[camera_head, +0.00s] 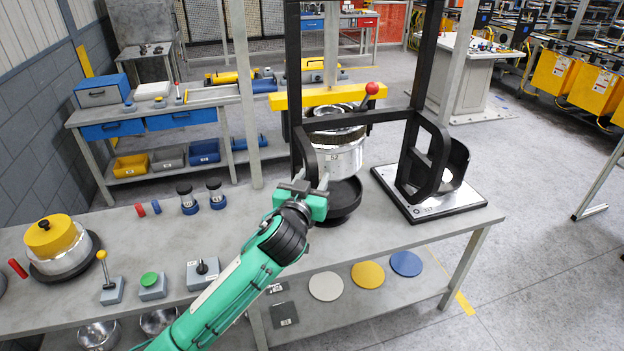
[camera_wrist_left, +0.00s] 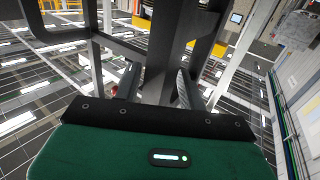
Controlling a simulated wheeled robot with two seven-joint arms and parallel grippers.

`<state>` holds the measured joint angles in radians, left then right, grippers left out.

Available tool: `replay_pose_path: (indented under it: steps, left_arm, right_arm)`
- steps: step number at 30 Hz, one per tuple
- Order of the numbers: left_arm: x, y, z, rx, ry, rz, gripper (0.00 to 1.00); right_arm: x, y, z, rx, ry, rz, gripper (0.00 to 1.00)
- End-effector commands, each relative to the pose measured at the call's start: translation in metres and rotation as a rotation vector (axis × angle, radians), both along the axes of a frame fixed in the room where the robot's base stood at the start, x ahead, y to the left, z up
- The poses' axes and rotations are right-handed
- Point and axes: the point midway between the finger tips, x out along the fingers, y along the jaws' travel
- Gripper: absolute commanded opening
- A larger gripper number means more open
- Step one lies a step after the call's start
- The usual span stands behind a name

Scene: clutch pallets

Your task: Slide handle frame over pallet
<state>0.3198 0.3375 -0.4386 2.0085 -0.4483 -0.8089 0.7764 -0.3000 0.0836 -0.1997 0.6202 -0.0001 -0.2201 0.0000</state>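The black handle frame (camera_head: 370,117) stands upright in the head view, with two tall posts, a crossbar and curved lower loops. My left gripper (camera_head: 302,186) is at the bottom of its left loop. In the left wrist view, the frame's black bar (camera_wrist_left: 165,65) lies between the fingers (camera_wrist_left: 157,86), which look closed on it. Behind the crossbar is a silver drum stack (camera_head: 338,160) on a round black base (camera_head: 343,202), seemingly the pallet. The frame's right loop is in front of a curved black holder on a square plate (camera_head: 457,203). Exact contacts are hidden. My right gripper is not visible.
A yellow bar (camera_head: 325,96) with a red ball (camera_head: 372,88) is above the drum. On the grey table (camera_head: 235,215) are a yellow-topped drum (camera_head: 52,238), a lever box, a green button (camera_head: 150,280) and small jars. Coloured discs lie on the lower shelf.

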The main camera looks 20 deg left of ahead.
Motion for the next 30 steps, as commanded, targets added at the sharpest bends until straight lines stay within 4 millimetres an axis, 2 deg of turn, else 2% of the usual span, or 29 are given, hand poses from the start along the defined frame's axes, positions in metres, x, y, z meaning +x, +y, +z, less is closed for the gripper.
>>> replay_pose_path:
  steps: [1,6,17,23,30]
  left_arm:
    - [0.0,0.0,0.0,0.0,0.0,0.0,0.33]
    - [0.0,0.0,0.0,0.0,0.0,0.0,0.0]
    - [0.005,-0.008,-0.001,-0.003,0.0,0.0,0.0]
    - [0.023,-0.036,-0.002,-0.007,-0.002,-0.004,0.0]
    - [0.059,-0.078,-0.001,-0.008,-0.005,-0.007,0.0]
  right_arm:
    - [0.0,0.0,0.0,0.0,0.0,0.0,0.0]
    - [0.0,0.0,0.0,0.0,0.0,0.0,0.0]
    - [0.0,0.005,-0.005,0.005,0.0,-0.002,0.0]
    - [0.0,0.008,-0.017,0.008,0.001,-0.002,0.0]
    - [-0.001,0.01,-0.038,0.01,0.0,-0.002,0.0]
